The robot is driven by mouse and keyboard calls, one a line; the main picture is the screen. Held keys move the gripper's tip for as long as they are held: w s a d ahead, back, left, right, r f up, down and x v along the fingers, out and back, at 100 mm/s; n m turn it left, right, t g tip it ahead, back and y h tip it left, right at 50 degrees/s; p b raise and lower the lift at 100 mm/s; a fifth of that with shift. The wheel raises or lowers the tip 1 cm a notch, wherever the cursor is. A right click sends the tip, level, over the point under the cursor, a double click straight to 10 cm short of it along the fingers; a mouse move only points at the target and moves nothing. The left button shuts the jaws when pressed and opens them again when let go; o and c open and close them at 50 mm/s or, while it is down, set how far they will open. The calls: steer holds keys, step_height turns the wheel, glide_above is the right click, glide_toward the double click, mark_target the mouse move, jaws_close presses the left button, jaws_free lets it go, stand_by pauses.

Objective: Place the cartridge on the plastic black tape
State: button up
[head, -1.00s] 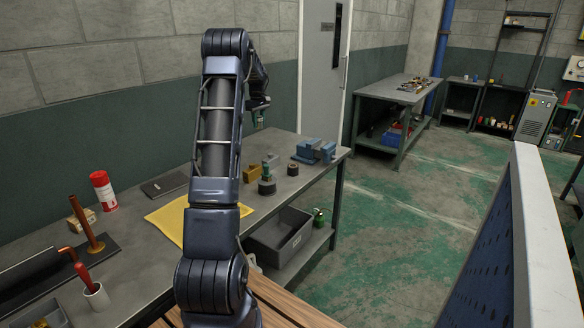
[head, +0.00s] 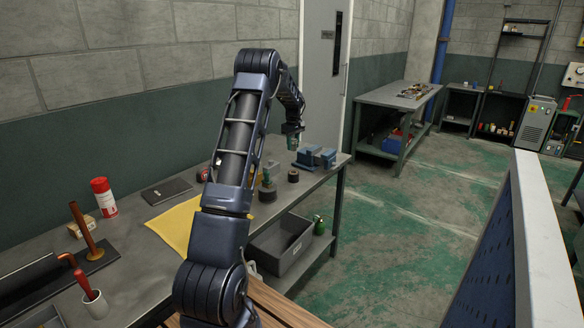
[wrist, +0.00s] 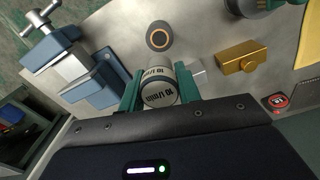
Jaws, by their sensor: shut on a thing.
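My gripper (wrist: 160,90) is shut on a white cylindrical cartridge (wrist: 159,87) with dark lettering, held between its green fingers. In the head view my gripper (head: 292,138) is above the far part of the workbench, and the cartridge cannot be made out there. The black tape (wrist: 158,37) is a round black roll with an orange ring at its centre. It lies flat on the bench, above the cartridge in the wrist picture and apart from it. In the head view the tape (head: 293,176) lies in front of the blue vise.
The blue vise (wrist: 90,75) is left of the cartridge in the wrist view. A brass block (wrist: 243,64) and a red round item (wrist: 280,101) are to the right. A black disc with a green fitting (head: 267,190) stands near the tape. A yellow cloth (head: 178,226) lies nearer.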

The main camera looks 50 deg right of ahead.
mark_target(293, 172)
step_height(293, 172, down, 12)
steer(key=shift+r, duration=0.15)
stand_by(0.4)
steer(key=o, duration=1)
step_height(293, 172, up, 12)
steer(key=shift+r, duration=0.1)
